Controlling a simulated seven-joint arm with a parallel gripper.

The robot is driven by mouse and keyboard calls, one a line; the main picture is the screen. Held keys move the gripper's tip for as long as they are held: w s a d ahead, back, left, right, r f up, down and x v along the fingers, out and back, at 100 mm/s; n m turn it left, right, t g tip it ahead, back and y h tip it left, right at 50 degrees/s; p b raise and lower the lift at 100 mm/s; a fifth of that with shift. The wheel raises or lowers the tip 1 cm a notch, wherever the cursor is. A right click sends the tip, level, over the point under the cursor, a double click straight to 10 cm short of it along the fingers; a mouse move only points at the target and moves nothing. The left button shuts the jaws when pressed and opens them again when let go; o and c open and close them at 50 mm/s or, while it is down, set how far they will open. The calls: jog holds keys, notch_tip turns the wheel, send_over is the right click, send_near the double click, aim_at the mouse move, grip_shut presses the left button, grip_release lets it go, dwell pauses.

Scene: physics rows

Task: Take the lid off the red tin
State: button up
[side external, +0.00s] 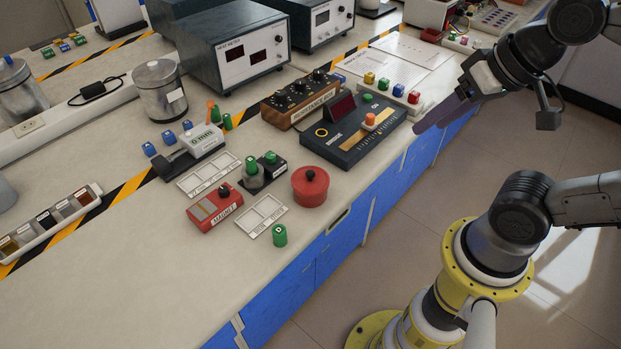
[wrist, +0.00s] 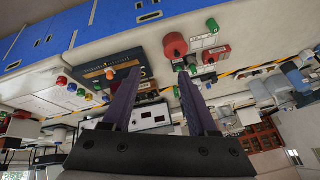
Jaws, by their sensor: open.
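The red tin (side external: 310,192) is a short round tin standing upright near the front edge of the bench. Its red lid (side external: 310,177) is on and has a dark knob in the middle. In the wrist view the red tin (wrist: 174,42) shows beyond the fingers, close to the right finger's tip. My gripper (side external: 420,129) is to the right of the tin, above the bench edge and well apart from it. In the wrist view my gripper (wrist: 158,72) has its two dark fingers spread, with nothing held between them.
A red magnet box (side external: 215,208) and a white tray (side external: 265,215) lie left of the tin. A small green cylinder (side external: 280,235) stands near the front edge. The black bridge box (side external: 355,130) is behind the tin, to the right. Bare bench lies at the front left.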

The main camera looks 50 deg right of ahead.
jog(key=w+a+r+m+y, duration=0.1)
jog(key=w+a+r+m, duration=0.1)
jog(key=w+m, duration=0.3)
jog(key=m+g+y, duration=0.2)
jog(key=m+g, duration=0.1)
jog(key=m, duration=0.9)
send_over(310, 172)
jog(key=s+d, duration=0.4)
notch_tip(310, 172, down, 6)
jog(key=shift+g+y, duration=0.3)
jog(key=shift+g, duration=0.5)
jog(key=d+x, duration=0.1)
jog(key=x, duration=0.5)
jog(key=w+d+x, duration=0.1)
jog(key=x, duration=0.4)
jog(key=w+f+x, duration=0.1)
jog(key=x, duration=0.5)
jog(key=shift+d+f, duration=0.25)
jog(key=shift+d, duration=0.05)
grip_shut()
